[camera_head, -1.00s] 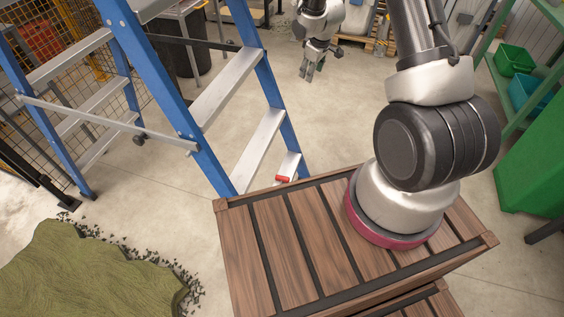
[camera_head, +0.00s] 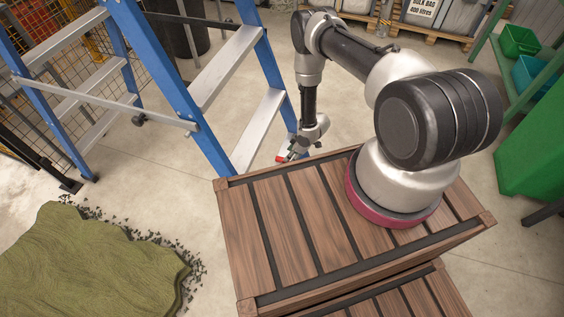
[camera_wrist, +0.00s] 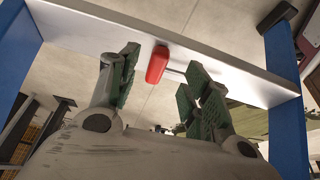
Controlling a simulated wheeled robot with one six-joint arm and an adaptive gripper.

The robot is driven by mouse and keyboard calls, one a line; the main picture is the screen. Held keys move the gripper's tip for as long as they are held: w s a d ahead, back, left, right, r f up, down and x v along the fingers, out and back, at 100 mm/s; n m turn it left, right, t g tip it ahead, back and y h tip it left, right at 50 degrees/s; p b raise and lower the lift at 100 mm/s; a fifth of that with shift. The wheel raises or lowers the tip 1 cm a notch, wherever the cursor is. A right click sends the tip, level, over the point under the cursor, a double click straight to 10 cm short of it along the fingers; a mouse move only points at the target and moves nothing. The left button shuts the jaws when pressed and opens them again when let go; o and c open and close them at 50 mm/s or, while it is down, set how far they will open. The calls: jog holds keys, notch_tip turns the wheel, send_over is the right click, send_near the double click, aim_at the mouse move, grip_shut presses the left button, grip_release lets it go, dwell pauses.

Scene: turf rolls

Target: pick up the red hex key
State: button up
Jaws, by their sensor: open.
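The red hex key (camera_wrist: 157,63) shows in the wrist view as a red handle with a thin shaft pointing right, on the pale ladder step (camera_wrist: 95,28). In that view my gripper (camera_wrist: 155,85) is open, its green-padded fingers on either side of the handle and apart from it. In the head view the red hex key (camera_head: 282,158) is a small red spot on the low step at the ladder's right side. My gripper (camera_head: 288,152) is right at it there, too small to show the fingers clearly.
The blue ladder (camera_head: 205,135) has rails on both sides of the step. A slatted wooden crate top (camera_head: 285,225) is close in front. A green turf piece (camera_head: 85,265) lies on the floor at the left. A green cabinet (camera_head: 540,150) stands at the right.

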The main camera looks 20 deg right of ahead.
jog(key=x, duration=0.4)
jog(key=shift+w+a+f, duration=0.1)
jog(key=shift+f, duration=0.2)
jog(key=shift+c, duration=0.4)
grip_shut()
jog(key=shift+r, duration=0.1)
